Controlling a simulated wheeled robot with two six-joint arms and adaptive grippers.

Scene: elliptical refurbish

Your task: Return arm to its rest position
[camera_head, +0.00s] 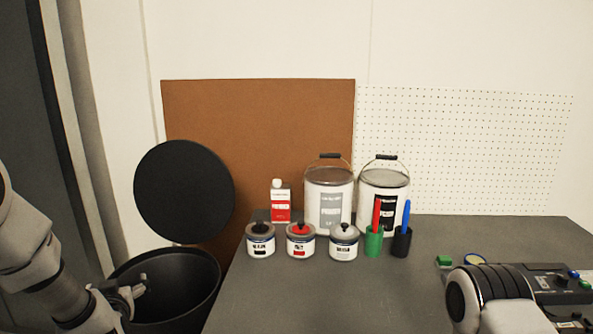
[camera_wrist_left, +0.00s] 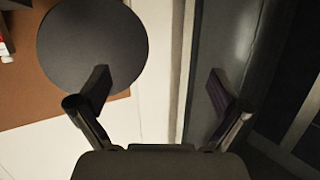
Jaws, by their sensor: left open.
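My left arm (camera_head: 32,255) comes in from the left edge of the head view, bent downward. My left gripper (camera_head: 132,290) is at its end, in front of a black bin beside the table. In the left wrist view, the fingers of the left gripper (camera_wrist_left: 160,84) are spread wide with nothing between them. My right gripper is not in view.
The black bin (camera_head: 200,285) has its round lid (camera_head: 184,192) raised behind it. Small cans, a red-white bottle (camera_head: 280,203), two large pails and two marker holders stand on the dark table (camera_head: 300,295). The table's front middle is clear.

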